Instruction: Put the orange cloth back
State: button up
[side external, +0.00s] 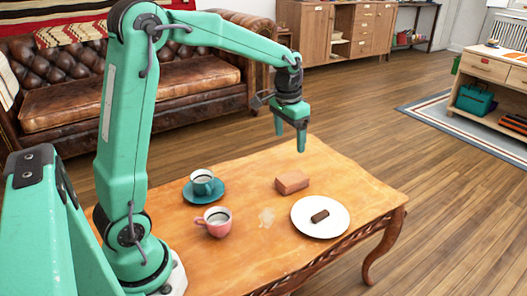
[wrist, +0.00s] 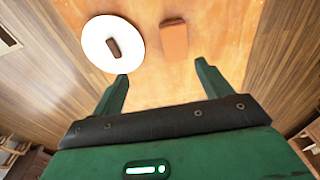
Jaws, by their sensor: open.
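An orange-brown block-shaped thing (side external: 292,183), which may be the folded orange cloth, lies on the wooden table (side external: 180,262) behind and left of the white plate. It also shows in the wrist view (wrist: 174,42), at the top, ahead of the fingers. My gripper (side external: 290,138) is open and empty, pointing down well above the far part of the table. In the wrist view its two fingers (wrist: 162,75) stand apart with bare table between them.
A white plate (side external: 333,225) holds a dark brown bar (side external: 319,216). A pale spill (side external: 267,217) lies on the tabletop. A pink cup (side external: 214,222) and a teal cup (side external: 202,183) on a teal saucer (side external: 216,196) stand to the left. The table's far end is clear.

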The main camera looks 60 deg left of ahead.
jog(key=s+d+r+t, duration=0.2)
jog(key=s+d, duration=0.2)
jog(key=s, duration=0.7)
jog(key=s+d+r+t, duration=0.2)
jog(key=s+d+r, duration=0.1)
jog(key=s, duration=0.7)
jog(key=shift+s+d, duration=0.4)
jog(key=shift+d, duration=0.3)
